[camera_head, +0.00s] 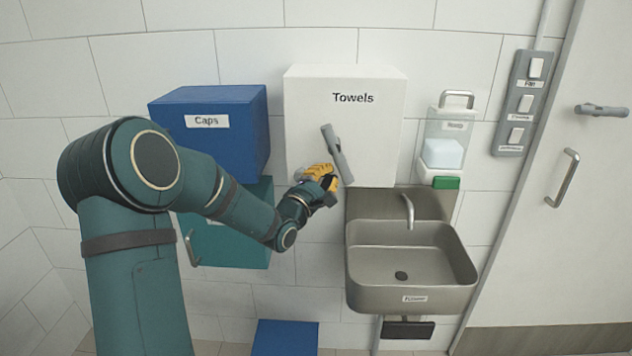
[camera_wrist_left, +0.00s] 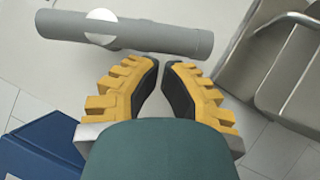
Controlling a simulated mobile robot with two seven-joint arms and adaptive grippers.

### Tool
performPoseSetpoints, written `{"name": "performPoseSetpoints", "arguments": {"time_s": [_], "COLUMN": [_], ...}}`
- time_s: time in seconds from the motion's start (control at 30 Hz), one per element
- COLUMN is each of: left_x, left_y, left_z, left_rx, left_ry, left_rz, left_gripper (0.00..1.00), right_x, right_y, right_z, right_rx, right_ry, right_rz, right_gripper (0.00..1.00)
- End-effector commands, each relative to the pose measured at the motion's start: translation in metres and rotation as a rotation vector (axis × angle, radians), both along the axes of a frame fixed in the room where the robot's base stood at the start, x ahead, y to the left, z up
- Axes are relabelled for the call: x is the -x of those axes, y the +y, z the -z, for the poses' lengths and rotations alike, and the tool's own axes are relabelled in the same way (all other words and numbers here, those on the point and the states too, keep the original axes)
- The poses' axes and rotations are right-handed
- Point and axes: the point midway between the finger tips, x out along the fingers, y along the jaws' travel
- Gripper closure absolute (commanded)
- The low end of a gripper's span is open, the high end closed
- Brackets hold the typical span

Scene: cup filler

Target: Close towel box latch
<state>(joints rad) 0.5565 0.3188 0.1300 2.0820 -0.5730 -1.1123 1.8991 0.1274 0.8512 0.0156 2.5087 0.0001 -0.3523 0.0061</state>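The white towel box (camera_head: 338,125), labelled "Towels", is on the wall in the middle of the head view. Its grey bar-shaped latch (camera_head: 336,155) is on the lower front, tilted with its upper end to the left. In the left wrist view the latch (camera_wrist_left: 128,36) lies across the top, beyond the fingertips. My left gripper (camera_head: 326,178) is at the lower end of the latch. In the wrist view the yellow fingers (camera_wrist_left: 162,68) have a narrow gap between their tips and nothing between them. Whether they touch the latch is unclear. My right gripper is out of view.
A blue "Caps" box (camera_head: 220,150) hangs left of the towel box, above a teal box (camera_head: 235,240) partly behind my left arm. A metal sink (camera_head: 420,255) is below right. A soap dispenser (camera_head: 446,140) and switch panel (camera_head: 522,105) are on the right.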

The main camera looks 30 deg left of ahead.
Motion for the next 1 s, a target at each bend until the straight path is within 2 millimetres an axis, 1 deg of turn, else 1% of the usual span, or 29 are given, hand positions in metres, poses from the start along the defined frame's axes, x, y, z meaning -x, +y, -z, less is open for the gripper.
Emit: {"name": "performPoseSetpoints", "arguments": {"time_s": [0.43,1.0], "left_x": [-0.001,-0.003], "left_y": [-0.001,0.006], "left_z": [0.0,0.001], "left_rx": [0.001,0.064], "left_ry": [-0.001,-0.04], "left_rz": [0.0,0.0], "left_gripper": [1.0,1.0], "right_x": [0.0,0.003], "right_y": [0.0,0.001], "right_z": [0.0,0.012], "right_rx": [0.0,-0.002], "right_ry": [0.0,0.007], "right_rz": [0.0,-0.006], "right_gripper": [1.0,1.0]}}
